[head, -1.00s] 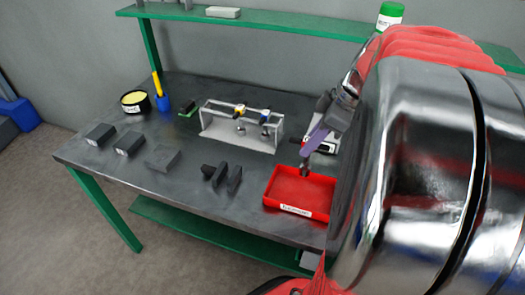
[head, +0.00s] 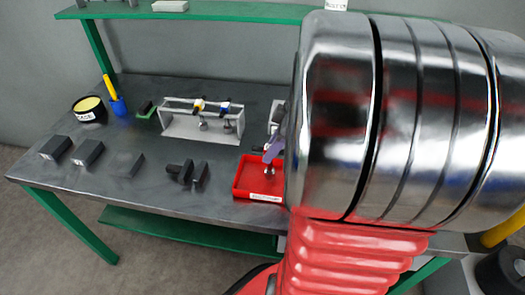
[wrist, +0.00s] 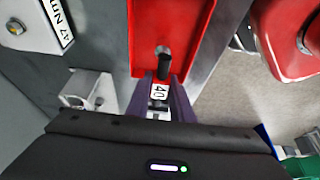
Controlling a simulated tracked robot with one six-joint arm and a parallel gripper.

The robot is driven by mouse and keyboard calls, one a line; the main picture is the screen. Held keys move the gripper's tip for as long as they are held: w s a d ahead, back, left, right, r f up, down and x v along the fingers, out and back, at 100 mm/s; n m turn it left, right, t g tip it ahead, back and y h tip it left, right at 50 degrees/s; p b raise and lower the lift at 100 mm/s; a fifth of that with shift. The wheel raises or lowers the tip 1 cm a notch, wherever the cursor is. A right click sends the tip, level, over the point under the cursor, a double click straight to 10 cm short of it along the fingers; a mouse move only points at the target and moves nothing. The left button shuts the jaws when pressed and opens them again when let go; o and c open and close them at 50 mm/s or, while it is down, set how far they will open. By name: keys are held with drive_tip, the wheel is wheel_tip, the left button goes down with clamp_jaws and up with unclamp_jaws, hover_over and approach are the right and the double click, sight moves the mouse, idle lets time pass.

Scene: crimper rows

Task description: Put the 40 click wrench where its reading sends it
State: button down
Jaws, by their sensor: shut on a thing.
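The 40 click wrench (wrist: 162,60), with a dark round end and a white "40" tag, is in my gripper (wrist: 160,92). The purple fingers are shut on it. In the wrist view its end overlaps the near end of the red tray (wrist: 140,45). In the head view my gripper (head: 273,148) is over the back right part of the red tray (head: 262,197), whose front label is too small to read. The wrench end (head: 268,169) points down there; I cannot tell if it touches the floor. A white tester (wrist: 30,30) reads "47 Nm".
A grey rack (head: 205,127) holding wrenches stands left of the tray. Dark blocks (head: 88,152), a round tub (head: 89,112) and a blue pen cup (head: 118,106) are farther left. A dark double block (head: 190,174) sits just left of the tray. My arm hides the right side.

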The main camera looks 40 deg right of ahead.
drive_tip(key=shift+f, duration=1.4)
drive_tip(key=shift+f, duration=0.1)
drive_tip(key=c, duration=1.6)
unclamp_jaws()
drive_tip(key=shift+o, duration=0.2)
drive_tip(key=v, duration=1.2)
drive_tip(key=shift+a, duration=0.1)
